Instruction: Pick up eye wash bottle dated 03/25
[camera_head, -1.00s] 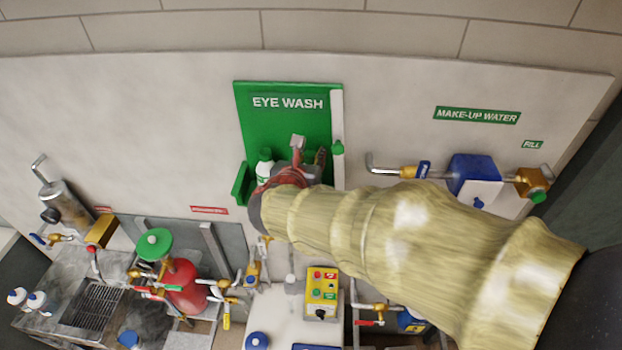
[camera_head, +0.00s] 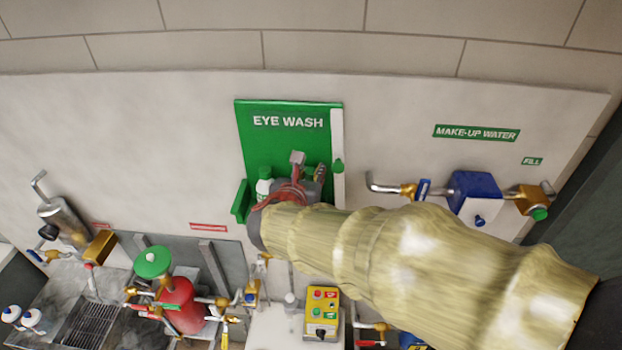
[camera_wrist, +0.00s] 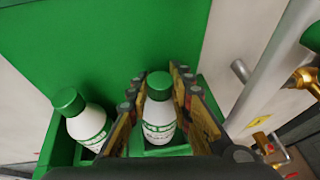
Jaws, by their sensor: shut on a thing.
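Two white eye wash bottles with green caps stand in the green eye wash holder (camera_wrist: 64,145). My gripper (camera_wrist: 158,85) is shut on the right bottle (camera_wrist: 158,117), with a finger on each side of it. This bottle is upright and still low in the holder in the wrist view. The left bottle (camera_wrist: 85,122) stands outside the left finger. No date is readable on either label. In the head view, the left bottle (camera_head: 264,187) shows beside my gripper (camera_head: 308,170), which hides most of the held bottle.
A green EYE WASH board (camera_head: 287,138) is behind the holder. A pale vertical bar (camera_head: 338,160) runs close to its right side. A metal pipe and brass fittings (camera_wrist: 302,80) are to the right in the wrist view. A red vessel (camera_head: 180,303) stands lower left.

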